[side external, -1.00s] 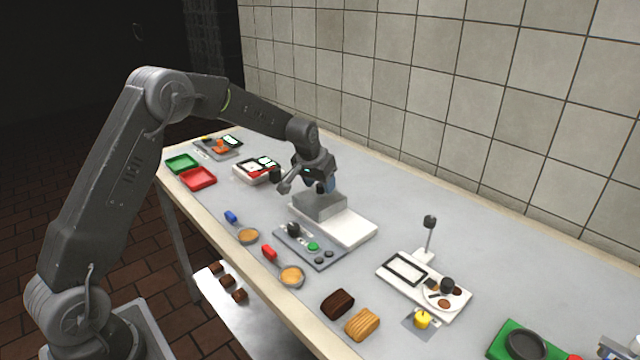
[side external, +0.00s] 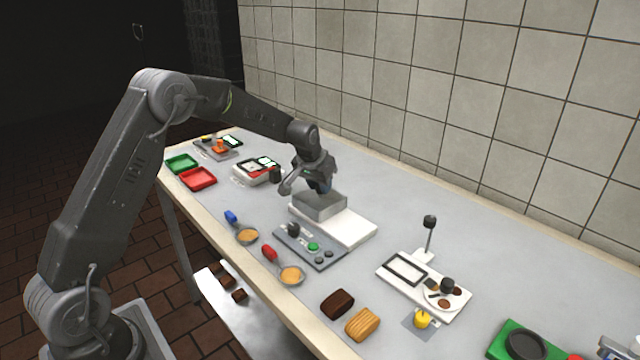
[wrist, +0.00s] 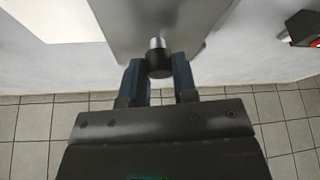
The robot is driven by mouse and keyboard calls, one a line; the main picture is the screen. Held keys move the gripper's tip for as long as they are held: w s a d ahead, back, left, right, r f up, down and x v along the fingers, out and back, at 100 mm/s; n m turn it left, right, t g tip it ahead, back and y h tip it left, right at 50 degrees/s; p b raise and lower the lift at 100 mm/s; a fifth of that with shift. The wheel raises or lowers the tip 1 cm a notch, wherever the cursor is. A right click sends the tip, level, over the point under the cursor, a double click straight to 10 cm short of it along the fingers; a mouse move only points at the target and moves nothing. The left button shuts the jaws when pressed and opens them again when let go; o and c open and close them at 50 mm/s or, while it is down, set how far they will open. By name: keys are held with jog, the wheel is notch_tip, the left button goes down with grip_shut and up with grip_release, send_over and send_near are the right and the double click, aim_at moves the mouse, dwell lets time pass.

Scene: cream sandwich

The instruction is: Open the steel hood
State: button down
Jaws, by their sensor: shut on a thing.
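The steel hood (side external: 319,208) is a grey box standing on the back part of a white base board (side external: 355,229) in the side view. In the wrist view the hood (wrist: 150,22) fills the top middle, with a short metal stem and dark round knob (wrist: 158,62) at its edge. My gripper (wrist: 159,78) has its two blue fingers on either side of this knob and is shut on it. In the side view my gripper (side external: 321,186) is just above and behind the hood. The knob is hidden there, and I cannot tell whether the hood is raised.
A grey control panel (side external: 300,247) with a dark knob and a green button lies in front of the hood. A red and white device (side external: 252,172) stands to its left. A white stand (side external: 400,283) with a plate is to the right. The tiled wall runs behind.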

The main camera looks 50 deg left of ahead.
jog(key=d, duration=0.8)
jog(key=shift+d, duration=0.1)
jog(key=c, duration=0.9)
grip_release()
jog(key=shift+r, duration=0.15)
jog(key=v, duration=1.3)
jog(key=shift+s+r, duration=0.2)
jog(key=shift+r, duration=0.05)
